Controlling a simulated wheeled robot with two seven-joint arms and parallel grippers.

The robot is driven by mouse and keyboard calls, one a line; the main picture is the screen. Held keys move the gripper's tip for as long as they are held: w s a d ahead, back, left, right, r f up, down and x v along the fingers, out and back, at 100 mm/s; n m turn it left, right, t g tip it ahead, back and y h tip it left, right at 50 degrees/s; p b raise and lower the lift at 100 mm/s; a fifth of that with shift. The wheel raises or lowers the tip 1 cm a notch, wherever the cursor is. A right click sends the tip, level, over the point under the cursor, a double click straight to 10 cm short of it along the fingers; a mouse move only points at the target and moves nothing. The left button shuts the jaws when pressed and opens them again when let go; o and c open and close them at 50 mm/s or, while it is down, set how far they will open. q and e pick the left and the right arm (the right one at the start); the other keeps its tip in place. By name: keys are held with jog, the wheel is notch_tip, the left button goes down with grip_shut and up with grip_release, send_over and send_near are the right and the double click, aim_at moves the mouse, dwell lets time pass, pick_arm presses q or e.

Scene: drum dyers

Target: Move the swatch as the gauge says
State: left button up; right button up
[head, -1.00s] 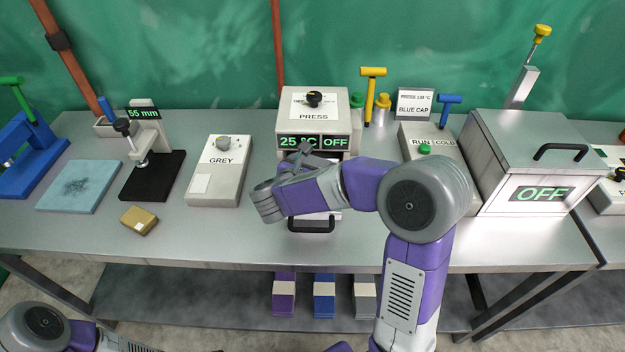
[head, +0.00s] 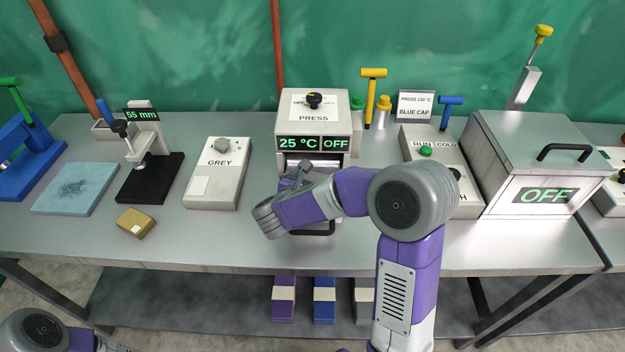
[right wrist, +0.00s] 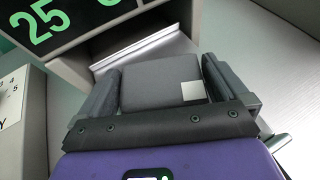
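A dark grey swatch block (right wrist: 165,78) with a small white square on it sits between the two fingers of my right gripper (right wrist: 163,88) in the right wrist view. Both fingers appear to press its sides. In the head view the right gripper (head: 277,203) is in front of the press (head: 318,103), over its black handle (head: 318,232); the swatch cannot be made out there. The press display reads 25 °C and OFF. A thickness gauge (head: 141,113) at the left reads 55 mm. A box (head: 215,175) with a knob reads GREY. My left gripper is out of the frame.
A tan block (head: 137,222) lies near the table's front edge, beside a blue pad (head: 72,188). A metal tank (head: 535,165) reading OFF stands at the right, next to a RUN/COLD box (head: 428,172). A sign (head: 414,104) mentions press and blue cap.

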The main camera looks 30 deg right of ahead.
jog(key=shift+r, duration=0.1)
jog(key=shift+r+p, duration=0.2)
jog(key=shift+p, duration=0.2)
jog(key=v, duration=1.2)
jog(key=shift+f+p, duration=0.25)
jog(key=shift+p, duration=0.2)
jog(key=shift+s, duration=0.1)
